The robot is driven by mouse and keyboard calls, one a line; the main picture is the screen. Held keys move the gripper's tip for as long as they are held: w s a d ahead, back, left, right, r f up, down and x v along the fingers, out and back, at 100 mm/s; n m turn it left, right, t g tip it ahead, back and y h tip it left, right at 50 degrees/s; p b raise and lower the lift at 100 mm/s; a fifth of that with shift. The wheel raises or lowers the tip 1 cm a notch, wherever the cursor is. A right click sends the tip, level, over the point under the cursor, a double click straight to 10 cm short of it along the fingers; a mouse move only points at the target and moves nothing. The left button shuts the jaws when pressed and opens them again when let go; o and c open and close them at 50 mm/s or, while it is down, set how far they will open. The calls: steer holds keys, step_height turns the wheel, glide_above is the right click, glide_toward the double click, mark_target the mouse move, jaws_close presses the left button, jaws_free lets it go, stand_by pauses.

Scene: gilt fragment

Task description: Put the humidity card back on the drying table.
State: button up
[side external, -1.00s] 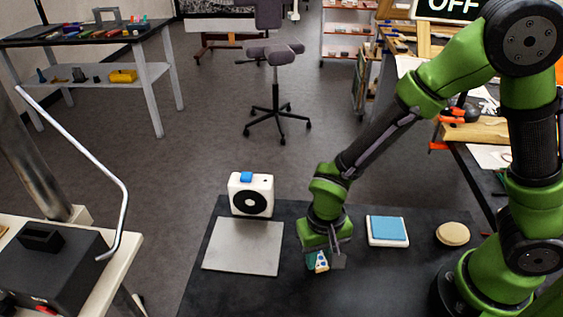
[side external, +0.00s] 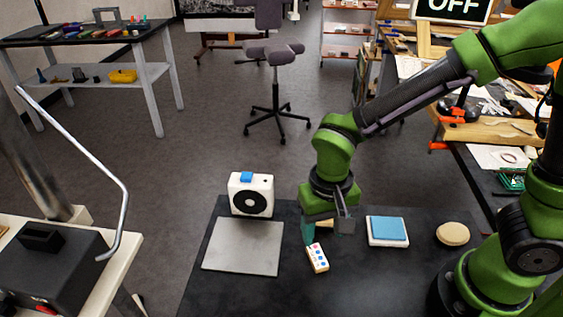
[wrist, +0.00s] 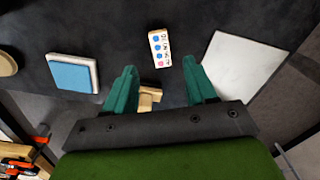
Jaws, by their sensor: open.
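The humidity card (side external: 317,257), a small white strip with blue and reddish dots, lies on the black table (side external: 370,285), right of a flat light-grey panel (side external: 243,247) and apart from it. My gripper (side external: 325,231) is above and just behind the card, open, with nothing held. The wrist view shows the whole card (wrist: 160,48) past the teal fingertips (wrist: 160,66), clear of both. The panel (wrist: 240,68) is to its right there. I cannot tell whether the black table or the panel is the drying table.
A white fan unit (side external: 251,194) stands behind the panel. A wooden piece (wrist: 149,98) shows between the fingers in the wrist view, below them. A blue-topped white block (side external: 388,230) and a round tan object (side external: 453,234) are to the right. The table's front is clear.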

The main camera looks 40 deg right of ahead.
steer(key=s+d+r+t+y, duration=0.1)
steer(key=d+r+t, duration=0.2)
steer(key=d+r, duration=0.3)
steer(key=s+d+r+t+y, duration=0.1)
steer(key=s+d+r+t, duration=0.1)
steer(key=d+r+t, duration=0.2)
steer(key=d+r, duration=0.3)
steer(key=r, duration=0.2)
steer(key=shift+s+r+n, duration=0.25)
steer(key=shift+n, duration=0.05)
stand_by(0.7)
